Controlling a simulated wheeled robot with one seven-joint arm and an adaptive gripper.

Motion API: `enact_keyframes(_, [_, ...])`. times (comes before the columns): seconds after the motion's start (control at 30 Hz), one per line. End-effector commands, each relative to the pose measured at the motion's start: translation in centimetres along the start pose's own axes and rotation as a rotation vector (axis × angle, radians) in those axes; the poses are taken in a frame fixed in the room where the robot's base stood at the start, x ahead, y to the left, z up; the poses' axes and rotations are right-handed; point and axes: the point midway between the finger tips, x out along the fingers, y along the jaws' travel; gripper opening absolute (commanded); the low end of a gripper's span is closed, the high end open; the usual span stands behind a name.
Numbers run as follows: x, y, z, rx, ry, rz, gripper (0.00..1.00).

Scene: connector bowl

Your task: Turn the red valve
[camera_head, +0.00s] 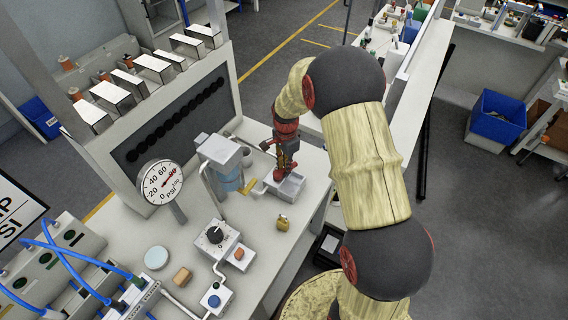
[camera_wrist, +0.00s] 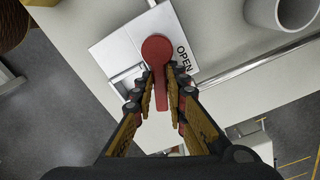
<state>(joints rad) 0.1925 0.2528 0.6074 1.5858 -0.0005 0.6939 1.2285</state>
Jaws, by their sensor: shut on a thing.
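The red valve (camera_wrist: 157,47) has a round hub and a straight handle, seen from above in the wrist view. It sits on a light grey plate (camera_wrist: 115,48) with the word OPEN printed to the right of the hub. My gripper (camera_wrist: 164,82) has its two fingers on either side of the handle and is shut on it. In the head view my gripper (camera_head: 283,168) points down over a small grey box (camera_head: 291,188) near the table's right edge. The valve itself is hard to make out there behind the fingers.
A blue-grey container (camera_head: 222,160) stands just left of my gripper. A round pressure gauge (camera_head: 161,182) stands further left. A small brass-coloured object (camera_head: 283,222) and a black knob box (camera_head: 214,238) sit towards the front. A grey cup (camera_wrist: 290,10) shows at the upper right in the wrist view.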

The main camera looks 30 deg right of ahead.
Motion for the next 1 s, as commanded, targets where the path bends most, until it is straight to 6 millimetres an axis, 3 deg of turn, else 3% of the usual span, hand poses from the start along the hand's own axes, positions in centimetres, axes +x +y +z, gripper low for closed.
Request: enact_keyframes(1.0, [0.3,3.3,1.8,0.930,0.000,0.013,0.00])
